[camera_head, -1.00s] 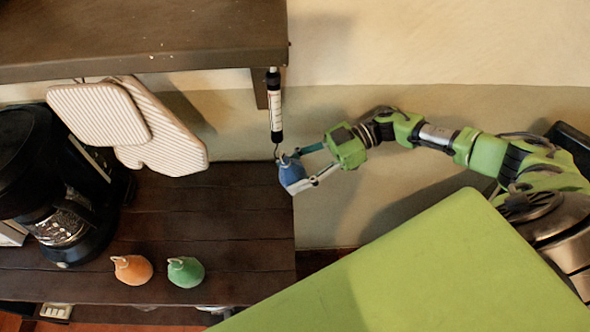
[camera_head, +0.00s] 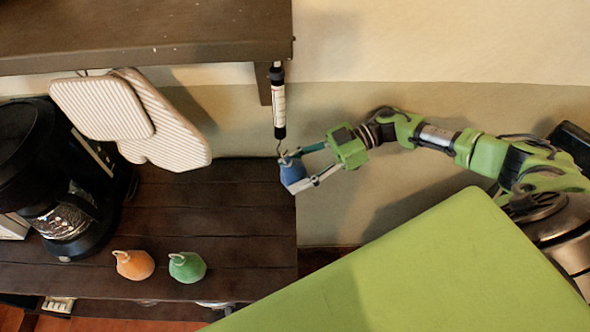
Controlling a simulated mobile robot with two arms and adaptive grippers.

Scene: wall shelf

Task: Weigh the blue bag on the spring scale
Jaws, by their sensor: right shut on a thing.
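The blue bag (camera_head: 291,171) is between the fingers of my right gripper (camera_head: 303,169), which is shut on it. The bag is held in the air near the right edge of the lower shelf, just below the spring scale. The spring scale (camera_head: 279,107) is a white and black tube hanging from the upper shelf, with a small hook (camera_head: 279,149) at its lower end. The hook is at the top of the bag; I cannot tell whether it passes through the bag's loop. My left gripper is not in view.
An orange bag (camera_head: 134,265) and a green bag (camera_head: 187,267) stand on the lower shelf (camera_head: 215,220). A black coffee maker (camera_head: 40,165) is at the left. Striped oven mitts (camera_head: 170,130) hang from the upper shelf (camera_head: 150,35). The wall right of the scale is bare.

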